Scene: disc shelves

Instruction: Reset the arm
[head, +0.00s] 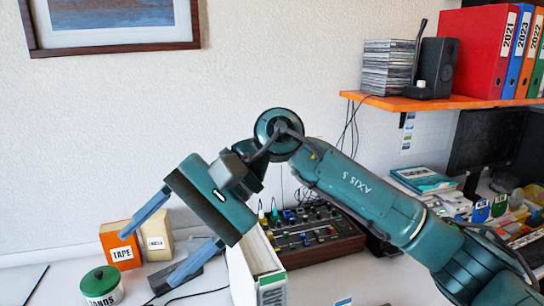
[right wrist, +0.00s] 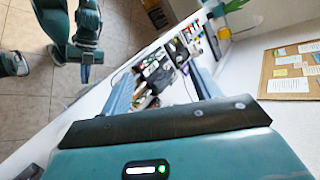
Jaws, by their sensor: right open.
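My right arm (head: 370,195) reaches in from the lower right in the head view, bent at a joint near the middle. Its gripper (head: 147,260) points down and left, with its two blue-grey fingers wide apart and nothing between them. In the right wrist view the same gripper (right wrist: 161,68) shows its fingers apart, with desk items blurred beyond. My left arm is not in the head view. A teal arm, which looks like my left one, hangs at the upper left of the right wrist view; its gripper (right wrist: 86,73) is too small to read.
Near the right gripper are an orange TAPE box (head: 121,246), a cream box (head: 157,242), a green-lidded tin (head: 102,287) and a white box file (head: 250,262). A mixer (head: 315,235) stands behind. An orange shelf (head: 440,102) holds discs, a speaker and binders.

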